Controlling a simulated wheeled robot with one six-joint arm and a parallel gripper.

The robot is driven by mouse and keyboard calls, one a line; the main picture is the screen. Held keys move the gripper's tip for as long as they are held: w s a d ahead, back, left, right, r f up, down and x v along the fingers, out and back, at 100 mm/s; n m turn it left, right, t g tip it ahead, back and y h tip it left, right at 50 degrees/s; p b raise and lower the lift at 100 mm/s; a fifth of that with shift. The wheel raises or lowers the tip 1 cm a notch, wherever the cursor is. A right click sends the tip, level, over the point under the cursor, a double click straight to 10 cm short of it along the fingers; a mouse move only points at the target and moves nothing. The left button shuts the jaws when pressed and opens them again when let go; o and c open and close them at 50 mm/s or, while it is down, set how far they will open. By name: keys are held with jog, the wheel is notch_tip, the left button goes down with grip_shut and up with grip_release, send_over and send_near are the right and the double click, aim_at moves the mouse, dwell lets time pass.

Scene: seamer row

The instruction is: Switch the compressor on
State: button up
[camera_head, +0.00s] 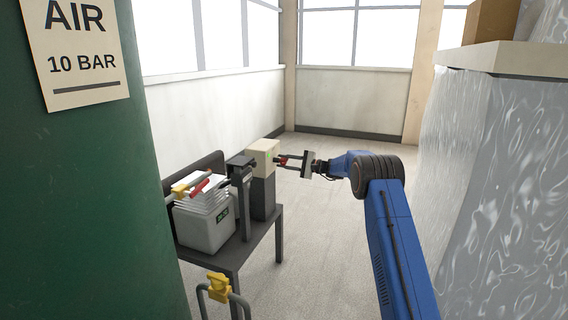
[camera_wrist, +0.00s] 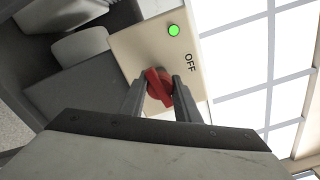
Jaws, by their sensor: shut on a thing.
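A cream switch box (camera_head: 262,147) stands on a dark post at the far end of a dark bench. Its red rotary knob (camera_wrist: 159,87) shows in the wrist view between my two fingers. My gripper (camera_wrist: 160,92) is shut on the knob, one finger on each side. In the head view my gripper (camera_head: 284,160) reaches the box face from the right. A round green lamp (camera_wrist: 173,30) on the box face looks bright. The word OFF is printed beside the knob. The knob's pointer direction is hard to tell, and the fingers hide part of the face.
A large green cylinder (camera_head: 95,190) with an AIR 10 BAR sign fills the left. On the dark bench (camera_head: 262,232) stands a grey bin (camera_head: 203,230) with stacked white sheets and tools. A yellow-handled valve (camera_head: 218,287) is in front. A wrapped pallet stands at right. Floor behind is clear.

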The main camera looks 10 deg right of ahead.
jog(key=shift+d+f+m, duration=0.1)
jog(key=shift+d+m, duration=0.05)
jog(key=shift+m, duration=0.95)
jog(key=o, duration=1)
jog(key=shift+o, duration=0.2)
jog(key=v, duration=1.7)
jog(key=shift+d, duration=0.15)
jog(key=shift+s, duration=0.15)
